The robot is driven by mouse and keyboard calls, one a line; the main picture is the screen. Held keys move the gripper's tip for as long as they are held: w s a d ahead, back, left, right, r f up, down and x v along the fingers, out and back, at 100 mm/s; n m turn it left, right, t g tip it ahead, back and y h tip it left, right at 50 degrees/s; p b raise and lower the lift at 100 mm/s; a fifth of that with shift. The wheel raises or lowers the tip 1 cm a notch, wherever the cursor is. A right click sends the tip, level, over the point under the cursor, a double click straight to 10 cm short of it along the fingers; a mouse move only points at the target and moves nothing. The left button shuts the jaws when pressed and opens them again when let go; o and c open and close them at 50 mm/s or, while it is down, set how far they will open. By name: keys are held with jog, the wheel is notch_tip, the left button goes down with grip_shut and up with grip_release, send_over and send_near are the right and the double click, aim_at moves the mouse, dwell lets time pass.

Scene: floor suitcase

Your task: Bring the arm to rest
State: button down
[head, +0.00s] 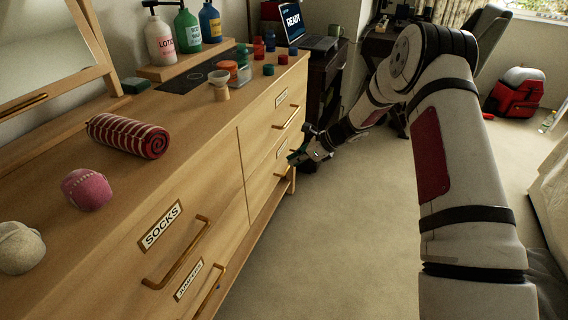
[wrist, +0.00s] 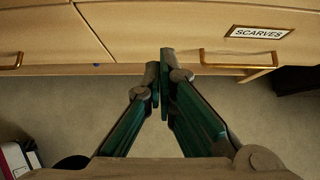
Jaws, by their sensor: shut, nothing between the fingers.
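My gripper (head: 298,157) is at the end of my arm in the head view, low beside the front of the wooden dresser (head: 105,205). In the wrist view, my gripper (wrist: 162,85) shows its two green-sided fingers with the tips close together and nothing between them. The tips point at the dresser's lower front, left of a brass handle (wrist: 238,64) under a label (wrist: 260,33) reading SCARVES. I cannot tell whether the tips touch the dresser.
On the dresser lie a rolled striped red cloth (head: 128,135), a pink ball-shaped bundle (head: 87,188) and a pale one (head: 19,248). Pump bottles (head: 187,30) stand at the back. A red and grey bag (head: 516,92) sits at the far right. The carpet (head: 345,240) between is clear.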

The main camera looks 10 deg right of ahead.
jog(key=s+a+r+n+g+h, duration=0.1)
jog(key=s+a+r+n+g, duration=0.1)
jog(key=s+r+n, duration=0.75)
jog(key=s+a+r+n+g+h, duration=0.1)
jog(key=s+a+r+n, duration=0.25)
jog(key=s+r, duration=1.1)
jog(key=s+d+r+n+h, duration=0.15)
jog(key=s+n, duration=0.25)
jog(key=s, duration=0.6)
jog(key=s+d+r+n+g+h, duration=0.1)
jog(key=s+d+n+h, duration=0.15)
jog(key=s, duration=0.75)
jog(key=s+d+r+n+h, duration=0.25)
jog(key=s+n, duration=0.25)
jog(key=s, duration=0.6)
notch_tip(320, 180, up, 20)
jog(key=t+p, duration=0.3)
jog(key=p, duration=1.7)
jog(key=shift+d+r+y, duration=0.2)
jog(key=shift+d+y, duration=0.2)
jog(key=shift+y, duration=0.05)
jog(key=shift+w, duration=0.1)
